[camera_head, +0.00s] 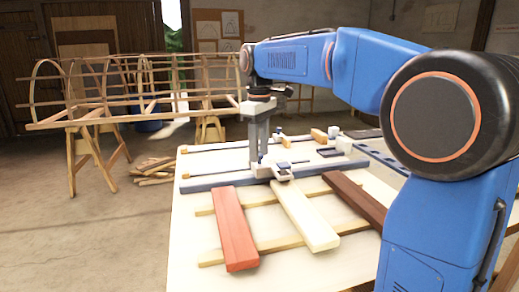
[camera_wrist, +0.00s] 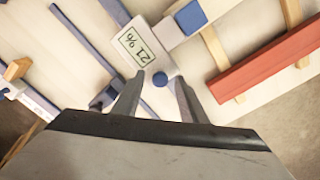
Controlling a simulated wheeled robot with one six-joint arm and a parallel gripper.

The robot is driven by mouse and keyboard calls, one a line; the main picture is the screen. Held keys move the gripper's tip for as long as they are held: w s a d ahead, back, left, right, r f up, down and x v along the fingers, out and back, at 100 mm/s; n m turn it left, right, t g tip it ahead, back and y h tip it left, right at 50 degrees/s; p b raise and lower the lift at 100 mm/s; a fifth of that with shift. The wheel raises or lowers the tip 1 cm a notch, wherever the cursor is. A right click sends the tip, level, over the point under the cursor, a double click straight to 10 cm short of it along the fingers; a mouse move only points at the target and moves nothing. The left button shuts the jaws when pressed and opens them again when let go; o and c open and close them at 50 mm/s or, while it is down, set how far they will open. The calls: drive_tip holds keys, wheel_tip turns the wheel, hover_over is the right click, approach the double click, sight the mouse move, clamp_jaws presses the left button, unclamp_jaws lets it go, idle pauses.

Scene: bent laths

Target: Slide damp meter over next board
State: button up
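The damp meter (camera_wrist: 137,46) is a white body with a display reading "21 %" and a blue round knob (camera_wrist: 160,79). In the head view the meter (camera_head: 283,172) sits at the blue rail, by the far end of the cream board (camera_head: 305,215). My gripper (camera_head: 260,160) points down at the meter's left end. In the wrist view my two fingers (camera_wrist: 160,82) stand on either side of the knob end, close to its edges. I cannot tell whether they press on it. The red board (camera_head: 234,228) lies left of the cream one, the dark brown board (camera_head: 355,199) right.
The boards rest across two thin battens (camera_head: 270,245) on a pale table (camera_head: 190,265). The blue rail (camera_head: 225,180) runs behind them. Small blocks and tools (camera_head: 318,135) lie at the back. A wooden lath frame (camera_head: 130,95) stands behind on trestles.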

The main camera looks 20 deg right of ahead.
wheel_tip(320, 180, up, 17)
drive_tip(key=shift+r, duration=0.2)
idle(0.6)
